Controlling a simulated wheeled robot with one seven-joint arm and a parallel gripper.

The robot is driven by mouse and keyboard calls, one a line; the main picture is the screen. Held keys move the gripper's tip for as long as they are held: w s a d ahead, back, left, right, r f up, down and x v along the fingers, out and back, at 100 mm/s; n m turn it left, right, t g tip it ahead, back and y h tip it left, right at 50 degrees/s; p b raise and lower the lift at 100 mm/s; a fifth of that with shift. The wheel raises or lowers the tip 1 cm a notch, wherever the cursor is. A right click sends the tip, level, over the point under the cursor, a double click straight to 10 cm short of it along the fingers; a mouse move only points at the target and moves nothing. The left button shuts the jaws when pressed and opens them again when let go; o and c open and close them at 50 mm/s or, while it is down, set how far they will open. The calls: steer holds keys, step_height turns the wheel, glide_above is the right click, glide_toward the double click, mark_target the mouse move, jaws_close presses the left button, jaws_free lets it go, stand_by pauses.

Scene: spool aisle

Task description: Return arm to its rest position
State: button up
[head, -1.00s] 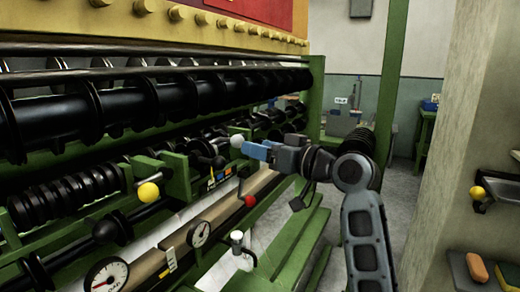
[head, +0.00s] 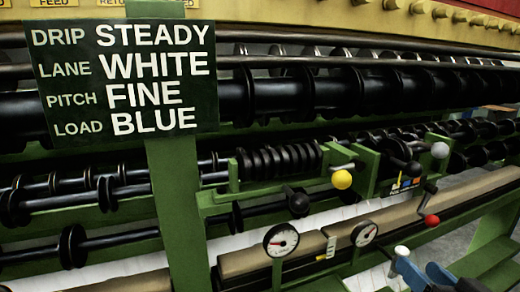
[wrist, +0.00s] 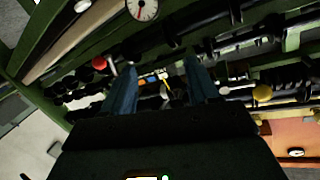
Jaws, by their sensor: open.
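My gripper (head: 424,272) is at the lower right edge of the head view, cut off by the frame. Its blue fingers show beside a white-topped knob (head: 401,250), below the red knob (head: 432,220). In the wrist view the gripper (wrist: 160,88) has its two blue fingers apart with nothing held between them. Dark rollers and machine fittings lie beyond the fingers. Most of my arm is outside the head view.
The green machine frame carries black rollers (head: 300,95), a yellow knob (head: 341,179), a grey ball knob (head: 440,150) and dial gauges (head: 281,240). A sign (head: 130,80) reads DRIP STEADY, LANE WHITE, PITCH FINE, LOAD BLUE. Floor (wrist: 40,140) shows at the wrist view's lower left.

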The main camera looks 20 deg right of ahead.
steer(key=s+a+f+n+g, duration=0.1)
steer(key=s+a+f, duration=0.3)
steer(key=s+a, duration=0.15)
steer(key=s+a+f+n, duration=0.1)
steer(key=s+a+f, duration=0.2)
steer(key=s+a, duration=0.25)
steer(key=s+a+n+y, duration=0.2)
steer(key=s+a, duration=0.1)
steer(key=s, duration=0.4)
steer(key=s+a+r+n+y, duration=0.1)
steer(key=s+a+n+y, duration=0.1)
steer(key=s, duration=0.5)
steer(key=shift+s+a+r, duration=0.3)
steer(key=shift+s+a, duration=0.1)
stand_by(0.6)
